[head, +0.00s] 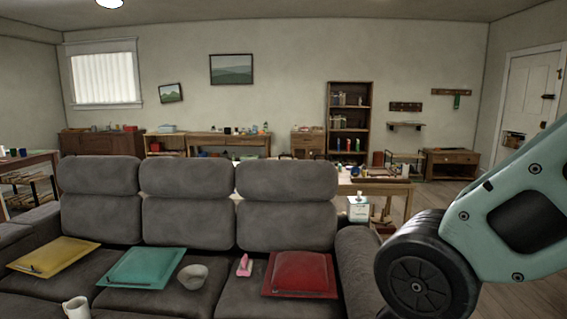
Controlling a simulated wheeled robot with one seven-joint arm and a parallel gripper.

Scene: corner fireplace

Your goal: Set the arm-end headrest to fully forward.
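A dark grey sofa stands in front of me with three padded headrests along its back: a left headrest (98,174), a middle headrest (186,178) and a right headrest (287,180). The left and right ones are each at an end, next to a sofa arm. The right sofa arm (358,262) is beside the right seat. All three headrests look upright and about level; I cannot tell their exact tilt. My arm reaches in from the right edge, to the right of the sofa, and touches no headrest. My gripper is outside the picture.
A white mug (77,308) is at the front left. A wooden table (392,187) stands behind the sofa.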

